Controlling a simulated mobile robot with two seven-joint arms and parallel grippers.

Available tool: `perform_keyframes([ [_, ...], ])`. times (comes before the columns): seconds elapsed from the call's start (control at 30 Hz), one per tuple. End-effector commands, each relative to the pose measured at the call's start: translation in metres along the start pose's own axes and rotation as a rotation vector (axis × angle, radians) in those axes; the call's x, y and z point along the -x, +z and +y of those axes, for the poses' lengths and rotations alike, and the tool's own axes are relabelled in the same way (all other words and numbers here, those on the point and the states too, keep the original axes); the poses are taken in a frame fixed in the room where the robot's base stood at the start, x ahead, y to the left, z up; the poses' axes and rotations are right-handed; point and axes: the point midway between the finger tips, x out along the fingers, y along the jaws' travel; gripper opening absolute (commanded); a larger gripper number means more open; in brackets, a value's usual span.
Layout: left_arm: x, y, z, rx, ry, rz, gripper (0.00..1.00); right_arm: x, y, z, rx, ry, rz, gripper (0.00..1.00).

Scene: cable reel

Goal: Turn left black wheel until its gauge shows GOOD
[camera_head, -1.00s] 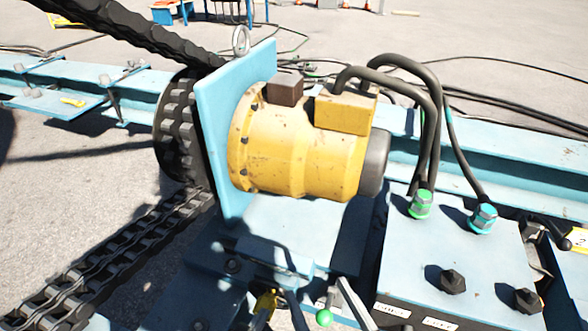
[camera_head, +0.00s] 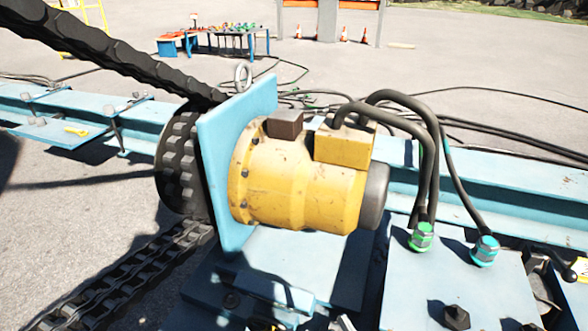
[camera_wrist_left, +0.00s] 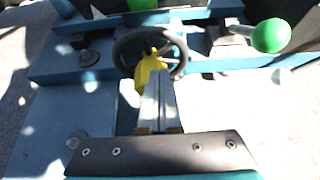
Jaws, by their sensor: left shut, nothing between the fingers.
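A black wheel (camera_wrist_left: 121,52) with a round rim shows in the left wrist view, near the top centre. A yellow part (camera_wrist_left: 147,70) lies across its middle and lower rim; I cannot tell whether it belongs to the wheel. My left gripper (camera_wrist_left: 160,76) is shut and empty, its fingertips right in front of the wheel beside the yellow part. Whether they touch is unclear. No readable gauge shows in either view. The wheel and both grippers are outside the head view.
A lever with a green ball knob (camera_wrist_left: 270,35) stands right of the wheel. The head view shows a yellow motor (camera_head: 300,180) on a blue plate (camera_head: 235,150), a heavy black chain (camera_head: 110,45), and hoses running to a valve box (camera_head: 470,285). Open pavement lies behind.

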Motion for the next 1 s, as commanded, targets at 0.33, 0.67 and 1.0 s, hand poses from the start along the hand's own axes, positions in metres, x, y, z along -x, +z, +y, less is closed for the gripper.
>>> perform_keyframes([
  [0.33, 0.037, -0.022, 0.000, 0.000, 0.001, 0.002, 0.00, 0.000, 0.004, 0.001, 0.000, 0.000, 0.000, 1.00],
  [0.67, 0.048, -0.027, 0.000, -0.001, 0.000, 0.001, 0.00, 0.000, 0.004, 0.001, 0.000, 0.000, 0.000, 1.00],
  [1.0, 0.051, -0.028, 0.013, -0.006, 0.000, -0.003, 0.00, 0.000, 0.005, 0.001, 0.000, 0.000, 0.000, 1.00],
])
